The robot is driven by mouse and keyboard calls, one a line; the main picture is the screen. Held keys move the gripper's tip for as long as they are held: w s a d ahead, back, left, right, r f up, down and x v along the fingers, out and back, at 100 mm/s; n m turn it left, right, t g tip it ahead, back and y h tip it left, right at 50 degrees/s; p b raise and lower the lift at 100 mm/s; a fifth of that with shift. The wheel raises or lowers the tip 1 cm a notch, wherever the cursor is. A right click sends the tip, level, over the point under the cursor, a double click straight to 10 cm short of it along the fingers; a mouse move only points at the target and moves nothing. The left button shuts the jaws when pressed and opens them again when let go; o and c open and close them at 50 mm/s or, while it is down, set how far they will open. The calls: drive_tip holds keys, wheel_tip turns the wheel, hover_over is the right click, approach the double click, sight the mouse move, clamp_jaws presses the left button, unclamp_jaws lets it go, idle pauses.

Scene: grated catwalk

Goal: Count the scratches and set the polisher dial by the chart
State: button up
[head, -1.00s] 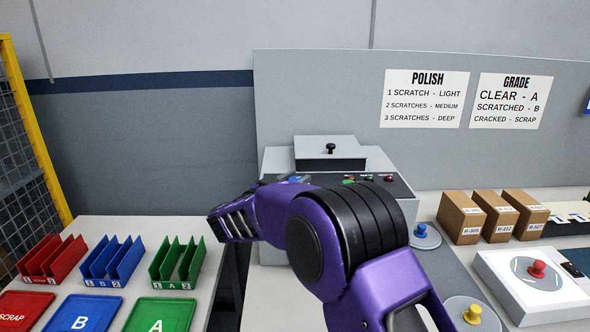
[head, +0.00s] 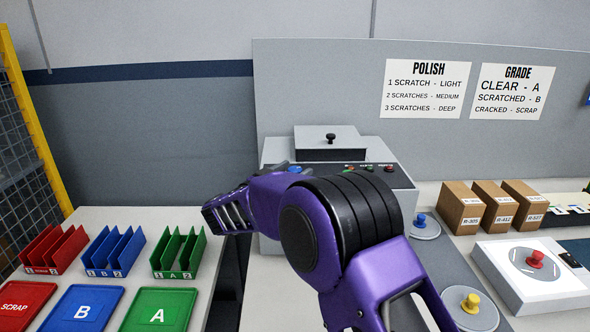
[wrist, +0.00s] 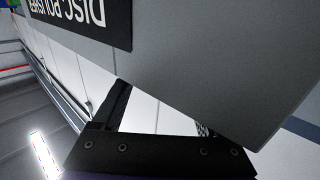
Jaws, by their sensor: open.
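The polisher, a grey box (head: 393,201) with a dark sloped panel (head: 372,178) and a black-knobbed lid (head: 331,146), stands behind my purple arm. In the wrist view its label (wrist: 75,18) reads in part "DISC POLISHER", upside down. My gripper (wrist: 160,110) is open beside the polisher's grey side, with nothing seen between its fingers. In the head view my arm hides the fingers and much of the panel. I cannot see the dial clearly. The POLISH chart (head: 424,88) reads 1 scratch light, 2 medium, 3 deep.
A GRADE chart (head: 512,91) hangs beside it. Cartons (head: 462,208) and a white unit with a red knob (head: 535,259) stand right. Round lids with a blue knob (head: 421,220) and yellow knob (head: 471,303) lie nearer. Red, blue (head: 114,252) and green racks and trays stand left.

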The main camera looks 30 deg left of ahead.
drive_tip(key=s+a, duration=0.2)
drive_tip(key=s, duration=1.4)
drive_tip(key=shift+a, duration=0.35)
drive_tip(key=shift+r, duration=0.1)
